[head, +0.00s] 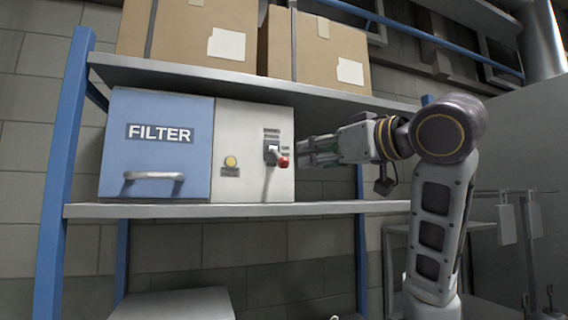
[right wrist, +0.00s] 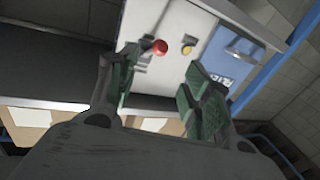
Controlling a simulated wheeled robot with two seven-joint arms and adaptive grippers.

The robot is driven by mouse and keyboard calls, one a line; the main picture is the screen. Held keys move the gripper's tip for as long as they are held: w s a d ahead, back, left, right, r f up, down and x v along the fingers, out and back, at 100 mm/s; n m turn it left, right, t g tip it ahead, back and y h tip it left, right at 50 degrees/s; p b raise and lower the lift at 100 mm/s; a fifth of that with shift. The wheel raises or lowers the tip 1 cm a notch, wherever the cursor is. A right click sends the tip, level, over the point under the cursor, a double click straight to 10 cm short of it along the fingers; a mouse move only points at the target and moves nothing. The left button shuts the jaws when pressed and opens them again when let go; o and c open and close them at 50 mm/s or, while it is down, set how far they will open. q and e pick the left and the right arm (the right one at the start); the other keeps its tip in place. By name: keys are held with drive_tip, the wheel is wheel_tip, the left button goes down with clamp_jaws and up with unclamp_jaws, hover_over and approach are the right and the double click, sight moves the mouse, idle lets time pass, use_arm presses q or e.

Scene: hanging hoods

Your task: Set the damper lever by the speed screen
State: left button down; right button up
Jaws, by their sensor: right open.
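A box unit with a blue FILTER door (head: 160,150) and a pale control panel (head: 240,125) stands on the shelf. The damper lever (head: 283,161) has a red knob and sits at the panel's right side, pointing right and slightly down. In the right wrist view the red knob (right wrist: 160,46) shows beyond the gap between my fingers. My right gripper (head: 304,152) is open and empty, just right of the knob; contact cannot be told. Small dark markings (head: 271,133) sit above the lever, too small to read. I cannot make out a speed screen. My left gripper is out of view.
A yellow button (head: 231,162) with a small label sits left of the lever. Cardboard boxes (head: 190,30) stand on the upper shelf above the unit. A blue post (head: 62,170) is at the left. The lower shelf (head: 330,208) is bare right of the unit.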

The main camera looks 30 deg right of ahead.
sight(287, 161)
drive_tip(key=w+p, duration=0.1)
drive_tip(key=w, duration=1.1)
drive_tip(key=shift+a, duration=0.2)
drive_tip(key=shift+w, duration=0.35)
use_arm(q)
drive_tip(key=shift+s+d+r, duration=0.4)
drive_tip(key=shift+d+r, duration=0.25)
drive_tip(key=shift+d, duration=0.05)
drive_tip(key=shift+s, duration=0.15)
use_arm(e)
clamp_jaws()
